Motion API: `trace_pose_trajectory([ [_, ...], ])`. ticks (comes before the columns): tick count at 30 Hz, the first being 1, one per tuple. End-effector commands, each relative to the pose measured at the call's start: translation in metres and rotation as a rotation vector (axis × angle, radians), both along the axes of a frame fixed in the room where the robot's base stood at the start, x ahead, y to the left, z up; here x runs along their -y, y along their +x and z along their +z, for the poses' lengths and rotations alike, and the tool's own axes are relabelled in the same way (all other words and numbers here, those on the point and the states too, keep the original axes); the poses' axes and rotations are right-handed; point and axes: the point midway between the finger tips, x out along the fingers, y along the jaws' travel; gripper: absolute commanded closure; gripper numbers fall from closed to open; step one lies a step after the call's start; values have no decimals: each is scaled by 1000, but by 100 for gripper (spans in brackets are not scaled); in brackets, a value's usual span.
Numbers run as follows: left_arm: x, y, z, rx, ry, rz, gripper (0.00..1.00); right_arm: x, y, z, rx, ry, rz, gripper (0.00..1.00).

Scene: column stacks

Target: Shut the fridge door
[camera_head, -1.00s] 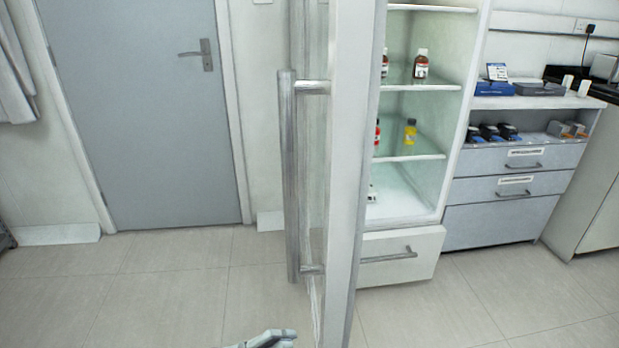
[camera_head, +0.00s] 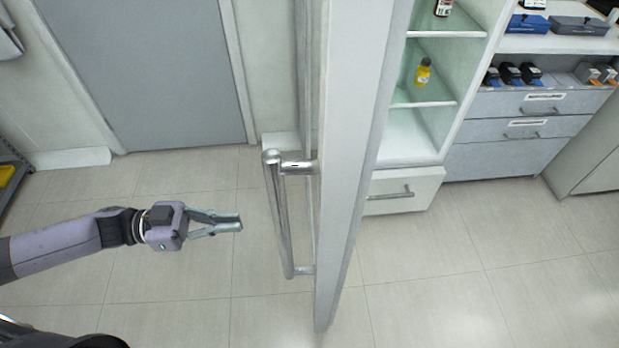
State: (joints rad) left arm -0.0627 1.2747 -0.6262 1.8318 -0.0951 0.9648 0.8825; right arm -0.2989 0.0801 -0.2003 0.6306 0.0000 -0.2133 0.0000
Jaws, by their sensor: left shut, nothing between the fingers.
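The fridge door (camera_head: 356,130) stands wide open, seen nearly edge-on in the middle of the head view. Its long metal handle (camera_head: 279,215) is on the door's left side. The fridge (camera_head: 418,135) is behind and right of the door, with its shelves exposed. My left gripper (camera_head: 240,222) is shut and empty. It shows left of the handle, with a small gap between them in the picture, fingers pointing right. My right gripper is not in view.
A drawer cabinet (camera_head: 515,150) is right of the fridge. A grey room door (camera_head: 145,70) is at the back left. The tiled floor (camera_head: 190,290) around is clear.

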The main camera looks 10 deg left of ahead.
Motion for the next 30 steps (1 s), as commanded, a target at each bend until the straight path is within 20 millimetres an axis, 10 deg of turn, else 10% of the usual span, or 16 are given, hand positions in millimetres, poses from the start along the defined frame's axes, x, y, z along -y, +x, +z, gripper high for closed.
trace_pose_trajectory([
  [30,133,31,1,-6,7,-1,100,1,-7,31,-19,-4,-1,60],
])
